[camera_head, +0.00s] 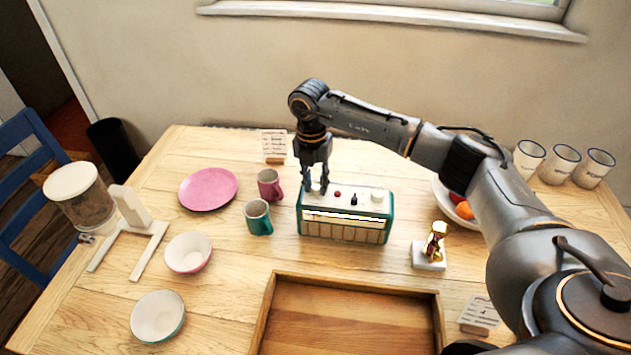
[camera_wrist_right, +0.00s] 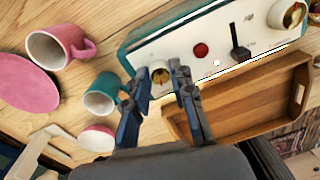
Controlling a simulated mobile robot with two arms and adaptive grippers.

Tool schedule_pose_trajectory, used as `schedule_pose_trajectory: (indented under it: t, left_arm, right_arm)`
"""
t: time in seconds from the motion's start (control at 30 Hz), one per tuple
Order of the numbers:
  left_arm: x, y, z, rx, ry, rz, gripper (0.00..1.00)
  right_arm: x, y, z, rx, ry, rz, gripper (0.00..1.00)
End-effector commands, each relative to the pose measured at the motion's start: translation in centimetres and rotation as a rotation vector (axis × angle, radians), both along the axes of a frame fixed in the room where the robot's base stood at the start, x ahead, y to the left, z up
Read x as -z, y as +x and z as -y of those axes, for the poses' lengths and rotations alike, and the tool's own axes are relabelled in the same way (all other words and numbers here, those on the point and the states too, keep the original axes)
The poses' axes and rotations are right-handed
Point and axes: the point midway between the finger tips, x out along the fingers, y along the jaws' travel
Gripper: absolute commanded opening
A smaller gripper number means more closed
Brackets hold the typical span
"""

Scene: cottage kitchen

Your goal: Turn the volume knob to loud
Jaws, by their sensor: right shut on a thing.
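A teal and white radio (camera_head: 343,230) stands upright on the wooden table; its top panel (camera_wrist_right: 222,40) carries several controls. My right gripper (camera_head: 315,190) points down at the left end of that panel. In the right wrist view my right gripper (camera_wrist_right: 162,92) has its two fingers on either side of a small cream knob (camera_wrist_right: 160,74) with a dark pointer mark, and is shut on it. Also on the panel are a red button (camera_wrist_right: 200,50), a black slider (camera_wrist_right: 239,52) and a larger dial (camera_wrist_right: 288,14) at the far end. My left gripper is not in view.
A pink mug (camera_head: 268,186) and a teal mug (camera_head: 257,218) stand close left of the radio. A wooden tray (camera_head: 350,284) lies in front. A small figurine (camera_head: 434,246) and a fruit bowl (camera_head: 442,198) stand to the right. A pink plate (camera_head: 208,189) lies left.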

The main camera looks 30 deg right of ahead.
Motion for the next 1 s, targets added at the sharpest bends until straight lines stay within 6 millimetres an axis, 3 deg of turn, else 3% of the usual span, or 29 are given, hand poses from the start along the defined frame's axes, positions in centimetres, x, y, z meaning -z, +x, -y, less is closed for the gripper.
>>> schedule_pose_trajectory:
  t: [0.5,1.0]
  left_arm:
    - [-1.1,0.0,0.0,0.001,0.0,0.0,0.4]
    - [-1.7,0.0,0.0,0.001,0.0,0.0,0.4]
  right_arm:
    - [-0.2,0.1,0.1,0.464,0.0,0.001,0.0]
    - [-0.1,0.1,0.1,0.685,0.0,0.002,0.0]
